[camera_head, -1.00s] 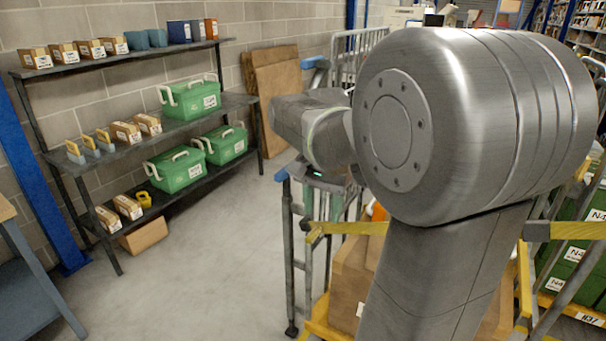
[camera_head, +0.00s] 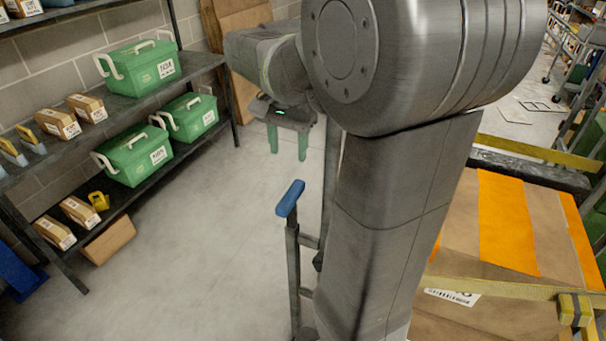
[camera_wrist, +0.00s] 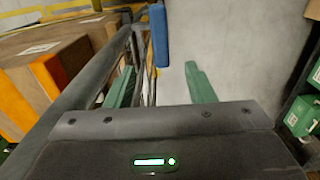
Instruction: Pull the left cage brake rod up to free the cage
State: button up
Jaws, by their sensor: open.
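A blue handle (camera_head: 290,198) tops a dark upright rod at the left side of the cage, and its lower part shows below it. In the wrist view the blue handle (camera_wrist: 160,38) shows at top centre, in the gap between my fingers. My gripper (camera_head: 288,142) points down with two green fingers apart and nothing in them; it is beyond the handle in the head view. In the wrist view my gripper (camera_wrist: 160,76) shows both green fingers. I see no contact with the handle. The cage has yellow rails (camera_head: 520,290), partly hidden behind my arm.
A taped carton (camera_head: 460,225) fills the cage at right. A dark shelf rack (camera_head: 215,65) with green cases (camera_head: 140,68) and small boxes stands along the left wall. The grey floor (camera_head: 215,250) between rack and cage is clear. A brown board (camera_head: 245,40) leans at the back.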

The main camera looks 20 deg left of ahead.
aim_at(291, 193)
notch_tip(291, 193, down, 14)
jog(key=shift+w+r, duration=0.15)
dwell(0.3)
jog(key=shift+c, duration=0.2)
jog(key=shift+r+p, duration=0.1)
jog(key=shift+p, duration=0.2)
grip_shut()
